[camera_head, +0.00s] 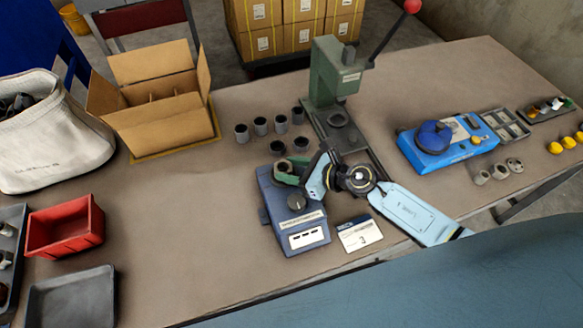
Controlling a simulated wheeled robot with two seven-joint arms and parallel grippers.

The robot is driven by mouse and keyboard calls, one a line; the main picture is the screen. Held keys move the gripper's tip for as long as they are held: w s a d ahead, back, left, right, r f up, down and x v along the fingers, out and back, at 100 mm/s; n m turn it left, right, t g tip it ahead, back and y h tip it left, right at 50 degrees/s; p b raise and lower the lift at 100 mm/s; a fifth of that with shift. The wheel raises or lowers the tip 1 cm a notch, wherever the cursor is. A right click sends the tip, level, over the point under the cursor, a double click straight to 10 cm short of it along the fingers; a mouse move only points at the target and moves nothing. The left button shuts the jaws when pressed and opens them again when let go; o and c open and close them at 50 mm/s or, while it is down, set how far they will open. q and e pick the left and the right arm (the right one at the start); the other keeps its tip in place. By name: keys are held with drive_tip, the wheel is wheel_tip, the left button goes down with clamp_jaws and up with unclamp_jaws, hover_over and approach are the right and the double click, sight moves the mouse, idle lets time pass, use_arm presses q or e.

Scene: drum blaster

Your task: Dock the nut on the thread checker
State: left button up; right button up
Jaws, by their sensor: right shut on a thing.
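A blue-grey box (290,212) with a round knob and a label plate stands mid-table near the front edge. It appears to be the thread checker, but its label is too small to read. My right gripper (300,172) comes in from the right over the back end of this box. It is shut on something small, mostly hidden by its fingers. A green curved part and a dark ring (284,167) show at the fingertips. I cannot tell whether the held piece touches the box. My left gripper is out of view.
A green press (335,75) with a red-knobbed lever stands behind the gripper. Several dark cups (260,126) stand left of it. A blue device (446,143) and grey rings (500,171) lie right. A card (359,233) lies in front.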

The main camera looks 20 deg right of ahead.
drive_tip(key=shift+f+b, duration=0.55)
drive_tip(key=shift+f, duration=0.05)
drive_tip(key=o, duration=0.8)
drive_tip(key=shift+o, duration=0.2)
drive_tip(key=shift+p+v, duration=0.55)
drive_tip(key=shift+v, duration=5)
